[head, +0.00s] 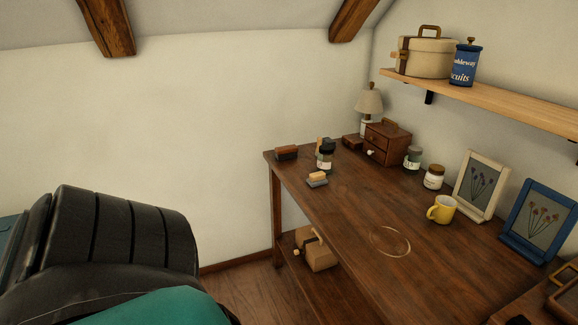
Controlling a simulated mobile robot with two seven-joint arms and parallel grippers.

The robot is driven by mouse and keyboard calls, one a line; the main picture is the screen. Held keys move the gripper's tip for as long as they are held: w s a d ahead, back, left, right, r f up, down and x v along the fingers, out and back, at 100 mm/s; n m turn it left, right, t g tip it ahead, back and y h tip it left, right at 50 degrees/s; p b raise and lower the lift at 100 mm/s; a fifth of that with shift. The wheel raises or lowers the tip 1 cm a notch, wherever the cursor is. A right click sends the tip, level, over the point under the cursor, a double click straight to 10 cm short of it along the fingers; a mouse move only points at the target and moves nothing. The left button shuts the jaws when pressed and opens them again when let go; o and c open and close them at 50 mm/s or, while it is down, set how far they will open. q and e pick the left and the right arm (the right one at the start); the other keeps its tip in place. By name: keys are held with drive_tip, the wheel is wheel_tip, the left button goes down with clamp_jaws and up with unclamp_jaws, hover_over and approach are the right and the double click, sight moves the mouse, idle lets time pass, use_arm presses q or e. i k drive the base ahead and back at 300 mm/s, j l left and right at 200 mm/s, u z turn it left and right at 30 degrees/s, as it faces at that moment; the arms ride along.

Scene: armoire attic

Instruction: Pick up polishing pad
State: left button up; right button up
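The wooden table (345,207) runs from the middle of the head view to the lower right. A small block with a tan top and grey base (317,180) lies near its left edge; it may be the polishing pad, but I cannot tell for sure. A brown block with a dark base (287,153) lies at the table's far left corner, and it too could be a pad or brush. A jar with a pale label (325,160) stands between and behind them. Neither gripper shows in this view.
A small drawer box (388,144), jars, a yellow mug (442,209) and two picture frames (480,186) line the table's back. A clear round dish (390,241) lies mid-table. A wall shelf (490,96) overhangs the right. The table's front left is clear.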

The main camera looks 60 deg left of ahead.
sight(317, 179)
drive_tip(key=u, duration=1.7)
